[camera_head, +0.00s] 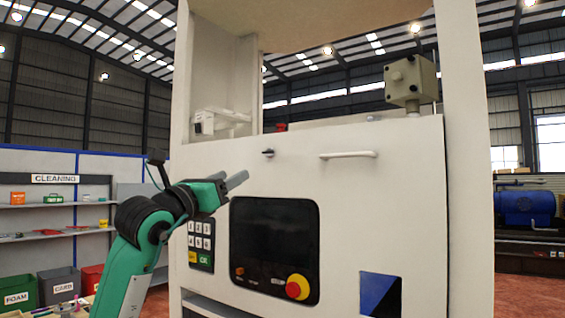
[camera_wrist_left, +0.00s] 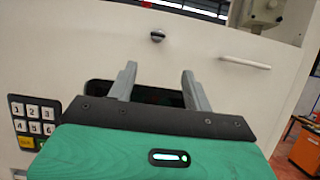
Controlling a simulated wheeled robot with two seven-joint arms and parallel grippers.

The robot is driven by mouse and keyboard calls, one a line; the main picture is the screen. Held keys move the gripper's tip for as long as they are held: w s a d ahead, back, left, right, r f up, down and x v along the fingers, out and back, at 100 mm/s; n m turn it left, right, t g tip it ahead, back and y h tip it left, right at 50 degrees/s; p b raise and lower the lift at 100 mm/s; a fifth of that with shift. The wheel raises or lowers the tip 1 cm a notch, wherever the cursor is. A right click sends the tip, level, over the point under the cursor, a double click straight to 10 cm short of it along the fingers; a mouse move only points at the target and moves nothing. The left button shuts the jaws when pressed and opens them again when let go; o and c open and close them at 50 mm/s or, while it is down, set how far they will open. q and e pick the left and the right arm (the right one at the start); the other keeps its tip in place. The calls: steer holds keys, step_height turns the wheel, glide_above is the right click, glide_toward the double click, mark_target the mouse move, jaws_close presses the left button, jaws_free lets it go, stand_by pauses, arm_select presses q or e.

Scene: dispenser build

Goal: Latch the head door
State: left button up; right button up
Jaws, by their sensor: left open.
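The head door (camera_head: 400,200) is the broad off-white front panel of the dispenser, standing upright and looking flush with the frame. A small dark latch knob (camera_head: 268,153) sits near its top edge, and it also shows in the left wrist view (camera_wrist_left: 157,36). A white bar handle (camera_head: 347,155) is to the right of the latch; it also shows in the left wrist view (camera_wrist_left: 245,62). My left gripper (camera_head: 237,180) is open and empty, below and left of the latch, apart from it. In the left wrist view its two fingers (camera_wrist_left: 157,78) point towards the panel below the latch. My right gripper is not in view.
On the panel are a keypad (camera_head: 201,243), a dark screen (camera_head: 275,235) and a red-and-yellow stop button (camera_head: 297,287). A grey-beige box (camera_head: 410,82) stands above the panel's top right. Cleaning shelves (camera_head: 60,205) with bins are at the left. Space before the upper panel is clear.

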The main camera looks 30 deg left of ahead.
arm_select(q)
steer(key=p, duration=0.7)
glide_toward(267, 153)
steer(key=x, duration=0.7)
steer(key=shift+w+a, duration=0.1)
steer(key=shift+a, duration=0.05)
steer(key=shift+w+r+p, duration=0.1)
steer(key=shift+w+p, duration=0.25)
steer(key=shift+w, duration=0.2)
steer(key=c, duration=1)
